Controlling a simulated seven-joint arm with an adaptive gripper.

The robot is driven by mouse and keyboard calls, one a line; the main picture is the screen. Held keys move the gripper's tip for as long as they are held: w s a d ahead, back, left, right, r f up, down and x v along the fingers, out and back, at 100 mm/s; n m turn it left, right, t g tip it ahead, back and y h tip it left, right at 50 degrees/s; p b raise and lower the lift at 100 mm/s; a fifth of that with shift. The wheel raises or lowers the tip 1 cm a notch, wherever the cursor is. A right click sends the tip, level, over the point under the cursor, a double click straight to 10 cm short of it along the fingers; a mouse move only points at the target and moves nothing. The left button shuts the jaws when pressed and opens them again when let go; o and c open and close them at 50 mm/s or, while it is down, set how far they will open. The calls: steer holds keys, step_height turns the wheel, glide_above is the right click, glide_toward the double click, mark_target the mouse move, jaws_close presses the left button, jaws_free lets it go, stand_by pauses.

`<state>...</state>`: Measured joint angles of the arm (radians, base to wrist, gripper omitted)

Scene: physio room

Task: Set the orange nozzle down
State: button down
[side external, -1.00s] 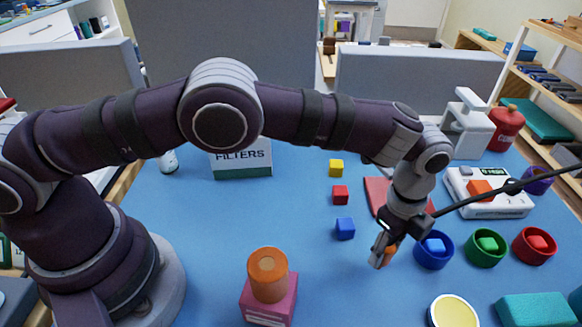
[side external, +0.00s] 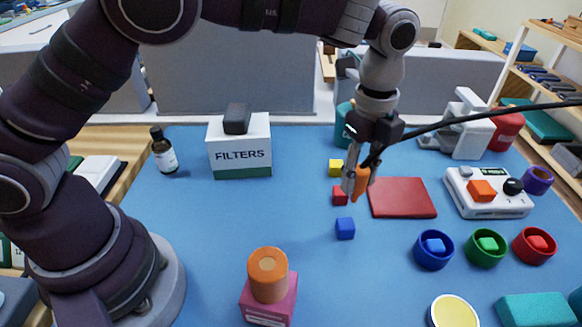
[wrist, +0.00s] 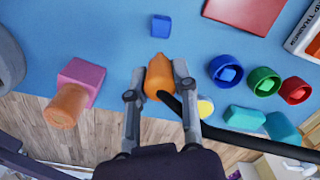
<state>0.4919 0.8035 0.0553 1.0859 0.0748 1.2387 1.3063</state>
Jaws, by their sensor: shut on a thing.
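My gripper (side external: 354,186) is shut on the orange nozzle (side external: 361,182) and holds it above the blue mat. In the side view the nozzle appears just left of a flat red pad (side external: 402,198) and overlaps the red cube (side external: 339,196); its exact height is hard to tell. In the wrist view the orange nozzle (wrist: 158,76) sits between the two fingers, its narrow end pointing away from the palm. A black cable or rod crosses the gripper in both views.
A blue cube (side external: 345,229) and yellow cube (side external: 336,167) lie near. Blue, green and red cups (side external: 434,266) stand at right, below a white control box (side external: 487,209). A FILTERS box (side external: 239,157) stands at back left. A pink block (side external: 268,306) carries an orange cylinder. Mat centre-left is clear.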

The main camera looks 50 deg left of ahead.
steer(key=s+a+f, duration=0.1)
steer(key=s+a, duration=0.2)
steer(key=a, duration=0.4)
steer(key=shift+m, duration=0.3)
steer(key=f, duration=0.8)
steer(key=shift+s+a+f, duration=0.1)
steer(key=shift+s+f, duration=0.05)
steer(key=shift+s, duration=0.05)
steer(key=c, duration=0.9)
jaws_free()
steer(key=shift+f, duration=0.15)
